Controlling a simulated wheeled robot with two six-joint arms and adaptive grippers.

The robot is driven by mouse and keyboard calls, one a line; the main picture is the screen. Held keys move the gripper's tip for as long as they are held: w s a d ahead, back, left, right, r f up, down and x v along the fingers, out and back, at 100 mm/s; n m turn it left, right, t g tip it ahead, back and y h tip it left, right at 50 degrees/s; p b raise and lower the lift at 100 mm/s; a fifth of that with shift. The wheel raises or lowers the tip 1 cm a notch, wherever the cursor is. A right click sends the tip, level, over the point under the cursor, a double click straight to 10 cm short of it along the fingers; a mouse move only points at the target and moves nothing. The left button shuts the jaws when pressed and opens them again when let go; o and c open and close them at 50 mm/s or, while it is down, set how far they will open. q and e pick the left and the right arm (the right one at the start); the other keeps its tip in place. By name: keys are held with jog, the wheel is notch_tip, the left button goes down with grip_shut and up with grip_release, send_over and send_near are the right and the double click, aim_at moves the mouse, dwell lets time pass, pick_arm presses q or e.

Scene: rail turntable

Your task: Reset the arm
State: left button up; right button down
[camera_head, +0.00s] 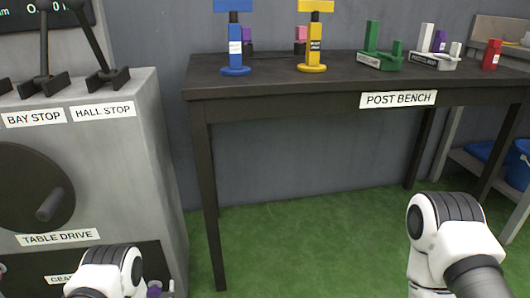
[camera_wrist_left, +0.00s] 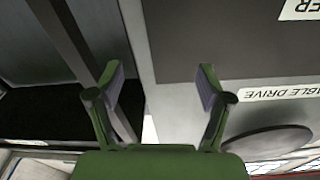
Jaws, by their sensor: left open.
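My left gripper (camera_wrist_left: 161,82) is open and empty in the left wrist view, its two green fingers spread wide apart. It hangs in front of the grey control cabinet (camera_wrist_left: 185,62), near the table drive handwheel (camera_wrist_left: 268,141), and does not touch the wheel. In the head view a white joint of my left arm (camera_head: 108,272) shows at the bottom left, low in front of the cabinet. A white joint of my right arm (camera_head: 455,240) shows at the bottom right. My right gripper is out of view.
The cabinet (camera_head: 160,150) carries black levers (camera_head: 108,75) and the handwheel (camera_head: 35,188). The dark post bench (camera_head: 285,95) holds blue (camera_head: 235,50), yellow (camera_head: 312,50) and green (camera_head: 377,50) pieces. The green floor (camera_head: 310,240) between my arms looks clear. A shelf (camera_head: 490,170) stands at right.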

pick_arm(q)
notch_tip(320, 180, up, 5)
jog(key=d+g+h+p, duration=0.1)
jog(key=d+g+p, duration=0.1)
jog(key=s+d+g+h+p, duration=0.2)
jog(key=s+d+g, duration=0.2)
jog(key=s+g, duration=0.3)
jog(key=s+d+f+g+h, duration=0.1)
jog(key=s+g, duration=0.4)
jog(key=s, duration=0.7)
jog(key=s+d+f+g, duration=0.2)
jog(key=s+g, duration=0.2)
jog(key=s, duration=0.9)
notch_tip(320, 180, up, 38)
jog(key=p, duration=3.8)
jog(key=shift+s+a, duration=0.15)
jog(key=shift+s, duration=0.15)
pick_arm(e)
notch_tip(320, 180, up, 44)
pick_arm(q)
jog(key=shift+r, duration=0.1)
pick_arm(e)
jog(key=shift+s, duration=0.1)
